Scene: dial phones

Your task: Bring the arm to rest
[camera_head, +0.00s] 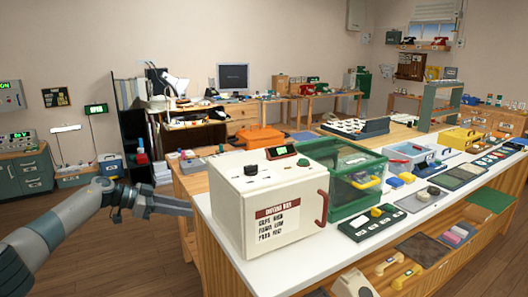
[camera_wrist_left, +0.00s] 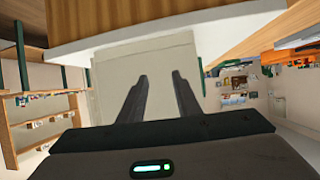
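My left arm (camera_head: 50,225) comes in from the left in the head view. Its gripper (camera_head: 188,205) is held level beside the left end of the long white counter, left of the cream machine. In the wrist view the two dark fingers of the left gripper (camera_wrist_left: 160,76) stand apart with nothing between them, so it is open and empty. A plain pale surface (camera_wrist_left: 165,55) shows beyond the fingertips. My right gripper is not in view.
A cream machine (camera_head: 260,205) with a red handle stands on the near end of the counter (camera_head: 300,265). A green clear-sided case (camera_head: 342,172) is beside it. Wooden floor (camera_head: 130,265) lies open below my left arm. A dark shelf (camera_head: 132,130) stands behind.

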